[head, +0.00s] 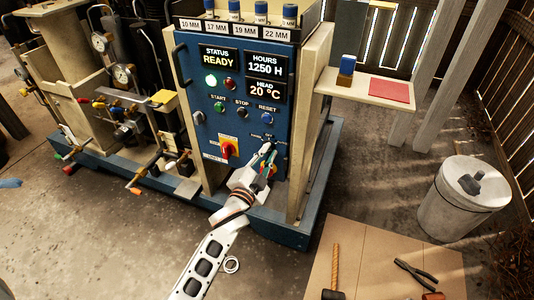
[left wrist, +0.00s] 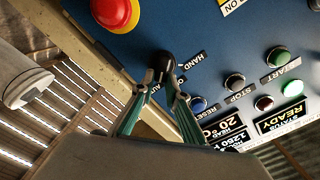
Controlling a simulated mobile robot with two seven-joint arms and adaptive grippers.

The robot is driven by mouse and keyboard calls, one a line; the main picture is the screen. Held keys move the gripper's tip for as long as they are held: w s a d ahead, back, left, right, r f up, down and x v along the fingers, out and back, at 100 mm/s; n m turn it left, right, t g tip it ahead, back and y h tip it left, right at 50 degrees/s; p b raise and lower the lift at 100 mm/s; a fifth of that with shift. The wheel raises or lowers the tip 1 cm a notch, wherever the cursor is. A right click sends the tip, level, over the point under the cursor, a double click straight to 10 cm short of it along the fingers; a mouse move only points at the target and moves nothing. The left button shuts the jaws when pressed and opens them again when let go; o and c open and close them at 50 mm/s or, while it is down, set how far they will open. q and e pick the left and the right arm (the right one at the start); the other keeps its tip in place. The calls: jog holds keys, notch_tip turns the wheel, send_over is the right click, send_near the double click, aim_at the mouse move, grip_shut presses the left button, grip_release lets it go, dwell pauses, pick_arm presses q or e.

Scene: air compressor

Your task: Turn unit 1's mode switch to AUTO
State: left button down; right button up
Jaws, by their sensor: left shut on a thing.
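Unit 1's blue control panel (head: 203,130) stands in the middle of the head view. My left gripper (head: 268,150) reaches up to its lower right part. In the left wrist view, the mode switch is a black knob (left wrist: 160,62) on the panel, between my left gripper's fingertips (left wrist: 166,86). The fingers are shut on the knob from both sides. In the head view the gripper mostly covers the knob. My right gripper is not in view.
A red mushroom button (left wrist: 115,12) sits close to the knob. A red rotary handle (head: 228,150) is left of the gripper. START (head: 219,106), STOP (head: 242,112) and RESET (head: 267,118) buttons lie above.

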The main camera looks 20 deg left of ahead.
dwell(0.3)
pick_arm(q)
jog(key=c, duration=2)
grip_release()
jog(key=s, duration=1.2)
jog(key=shift+a, duration=0.15)
